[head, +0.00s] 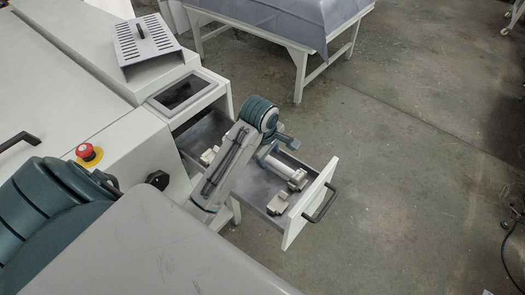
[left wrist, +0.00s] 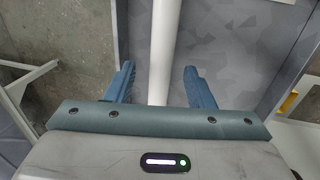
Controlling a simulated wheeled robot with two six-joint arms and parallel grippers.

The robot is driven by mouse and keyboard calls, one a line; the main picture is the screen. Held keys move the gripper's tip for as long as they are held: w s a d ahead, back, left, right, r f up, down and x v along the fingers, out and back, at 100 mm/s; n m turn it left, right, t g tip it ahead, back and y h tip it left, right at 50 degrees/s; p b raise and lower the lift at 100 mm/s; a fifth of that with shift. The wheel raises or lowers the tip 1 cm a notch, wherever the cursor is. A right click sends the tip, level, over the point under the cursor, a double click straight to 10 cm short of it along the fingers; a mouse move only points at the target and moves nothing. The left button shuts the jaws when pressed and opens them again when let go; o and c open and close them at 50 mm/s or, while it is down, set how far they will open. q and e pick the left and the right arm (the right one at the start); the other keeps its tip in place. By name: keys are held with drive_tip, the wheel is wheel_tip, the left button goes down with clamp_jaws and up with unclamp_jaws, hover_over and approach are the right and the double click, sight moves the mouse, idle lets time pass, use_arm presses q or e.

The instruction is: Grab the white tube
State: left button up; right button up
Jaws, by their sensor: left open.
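The white tube (head: 281,167) lies in the open drawer in the head view, near the drawer's front part. In the left wrist view the tube (left wrist: 163,45) runs lengthwise between my left gripper's two blue fingers (left wrist: 157,85), with a gap on both sides. The fingers are open and empty. In the head view my left gripper (head: 278,147) is over the drawer, at the tube's far end. Part of the tube's far end is hidden by the gripper. My right gripper is not in view.
The drawer's front panel (head: 309,206) has a black handle (head: 320,203). The white machine (head: 75,75) with a red button (head: 86,152) stands at left.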

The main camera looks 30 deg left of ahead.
use_arm(q)
drive_tip(key=shift+w+f, duration=0.15)
drive_tip(key=shift+f, duration=0.7)
clamp_jaws()
drive_tip(key=shift+r, duration=0.1)
